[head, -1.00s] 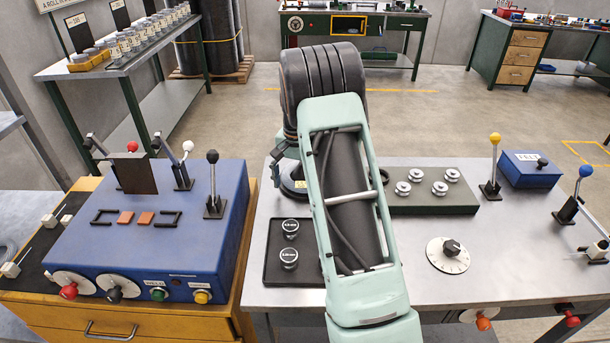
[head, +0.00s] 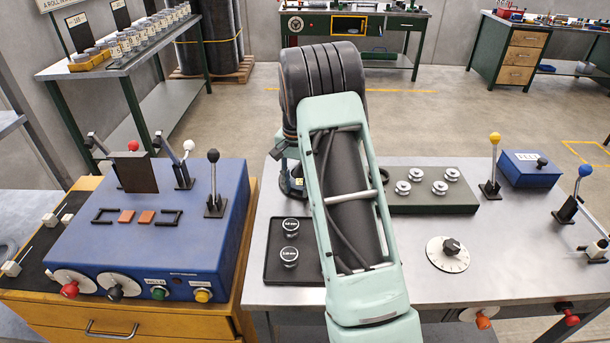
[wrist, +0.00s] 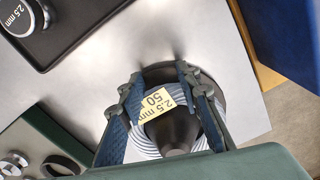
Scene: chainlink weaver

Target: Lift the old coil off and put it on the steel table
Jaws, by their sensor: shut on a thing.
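My gripper (wrist: 163,80) is shut on a coil of pale wire (wrist: 207,132), its fingers on either side of it. The coil has a yellow label (wrist: 160,102) reading 2.5 mm and 50. A dark cone-shaped piece (wrist: 175,128) sits in the coil's middle, with a dark round piece around it. In the head view my gripper (head: 290,172) is at the left part of the steel table (head: 420,285), largely hidden by my arm. The coil cannot be made out there, and its clearance above the table is unclear.
A black tray (head: 268,278) with two round knobs lies in front. A green block (head: 455,207) with several metal knobs is at right, with a dial (head: 448,254), a yellow-topped lever (head: 493,165) and a blue box (head: 530,168). A blue control box (head: 130,262) stands left.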

